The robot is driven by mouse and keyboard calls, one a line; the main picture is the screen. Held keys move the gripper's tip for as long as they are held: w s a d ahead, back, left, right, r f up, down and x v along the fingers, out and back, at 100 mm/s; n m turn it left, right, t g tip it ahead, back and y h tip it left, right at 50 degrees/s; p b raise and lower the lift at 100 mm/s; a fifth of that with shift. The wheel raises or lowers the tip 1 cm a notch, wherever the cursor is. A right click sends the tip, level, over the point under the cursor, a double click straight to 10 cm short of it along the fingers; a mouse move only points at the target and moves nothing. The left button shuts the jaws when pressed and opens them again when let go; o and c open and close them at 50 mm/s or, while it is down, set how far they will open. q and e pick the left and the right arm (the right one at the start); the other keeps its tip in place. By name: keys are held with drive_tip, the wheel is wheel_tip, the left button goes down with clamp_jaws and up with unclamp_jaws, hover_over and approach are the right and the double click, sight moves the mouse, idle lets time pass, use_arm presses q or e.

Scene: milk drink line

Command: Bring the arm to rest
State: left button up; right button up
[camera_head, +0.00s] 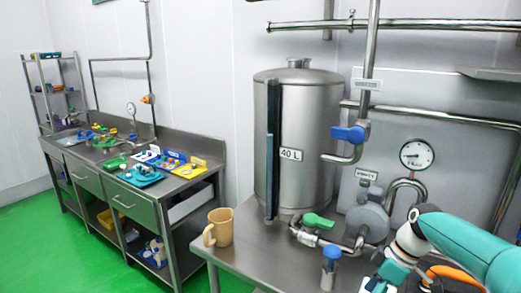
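My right arm (465,243) is teal and comes in from the right edge, over the right end of the steel bench. My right gripper (388,275) is at the bottom edge, pointing down. Its fingers are partly cut off by the frame, so I cannot tell whether it is open or shut. My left gripper is not in view.
A 40 L steel tank (298,140) stands on the bench (258,262). A tan mug (219,227) stands at its left end. Near the arm are a green-handled valve (318,221), a blue-topped fitting (331,254), a pump (367,222) and a gauge (416,154).

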drive_tip(key=s+a+f+m, duration=0.4)
drive_tip(key=s+f, duration=0.4)
drive_tip(key=f, duration=0.2)
drive_tip(key=s+a+f+m, duration=0.5)
drive_tip(key=s+f, duration=0.4)
drive_tip(key=f, duration=0.2)
drive_tip(key=s+a+f+m, duration=0.4)
drive_tip(key=s+f, duration=0.4)
drive_tip(key=f, duration=0.2)
drive_tip(key=shift+s+a+f+m, duration=0.2)
drive_tip(key=shift+s+m, duration=0.1)
drive_tip(key=shift+m, duration=0.2)
